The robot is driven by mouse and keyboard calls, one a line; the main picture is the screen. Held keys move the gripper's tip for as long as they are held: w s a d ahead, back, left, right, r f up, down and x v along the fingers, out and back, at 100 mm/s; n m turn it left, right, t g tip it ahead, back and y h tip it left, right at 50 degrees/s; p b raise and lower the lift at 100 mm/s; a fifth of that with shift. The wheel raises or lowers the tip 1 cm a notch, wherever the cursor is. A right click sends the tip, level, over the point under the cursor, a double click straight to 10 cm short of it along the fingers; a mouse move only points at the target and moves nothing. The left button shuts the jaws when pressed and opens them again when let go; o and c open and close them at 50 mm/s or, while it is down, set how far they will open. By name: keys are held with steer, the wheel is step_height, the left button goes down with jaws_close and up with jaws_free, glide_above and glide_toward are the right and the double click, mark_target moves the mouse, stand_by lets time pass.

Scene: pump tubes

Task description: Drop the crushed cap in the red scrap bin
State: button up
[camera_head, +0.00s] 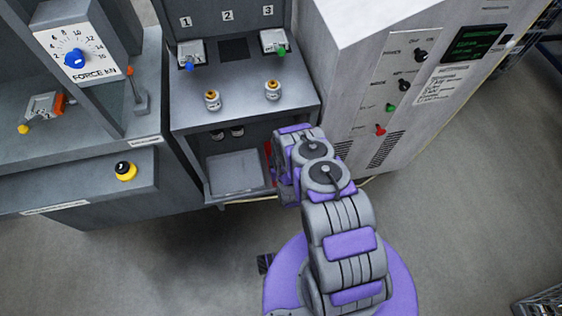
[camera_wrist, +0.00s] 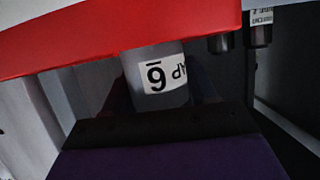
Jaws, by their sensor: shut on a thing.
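A pale grey cylindrical cap (camera_wrist: 148,60) with a white label bearing an upside-down numeral and letters is between the dark fingers of my gripper (camera_wrist: 161,88) in the wrist view. My gripper is shut on it. I cannot tell how crushed it is; its upper end is hidden behind a red band. That band, with a pale edge above, appears to be part of the red scrap bin (camera_wrist: 75,55) and crosses the top of the wrist view. In the head view only a sliver of the red bin (camera_head: 268,152) shows beside my arm, which hides my gripper and the cap.
A grey stand (camera_head: 243,112) has two brass-topped fittings on its shelf and a lower bay with a grey tray (camera_head: 235,172). A pale control cabinet (camera_head: 350,100) is close on the right. A force press (camera_head: 75,140) stands left. Open floor lies in front.

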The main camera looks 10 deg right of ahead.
steer(key=d+f+b, duration=0.1)
steer(key=d, duration=0.1)
steer(key=w+d+f+b, duration=0.1)
steer(key=f, duration=0.1)
steer(key=shift+d, duration=0.35)
steer(key=shift+a+f, duration=0.2)
steer(key=shift+f, duration=0.15)
steer(key=shift+a+r, duration=0.15)
steer(key=shift+a, duration=0.45)
steer(key=o, duration=0.9)
steer(key=shift+o, duration=1.4)
steer(key=shift+d, duration=0.25)
steer(key=shift+o, duration=0.3)
steer(key=shift+d, duration=0.35)
steer(key=shift+s+a+r, duration=0.15)
steer(key=shift+s+a, duration=0.15)
steer(key=shift+s, duration=0.1)
steer(key=p+v, duration=0.2)
steer(key=v, duration=0.8)
steer(key=shift+d, duration=0.2)
steer(key=shift+s+a+r, duration=0.1)
steer(key=shift+s+a, duration=0.2)
steer(key=shift+s, duration=0.2)
steer(key=shift+d, duration=0.2)
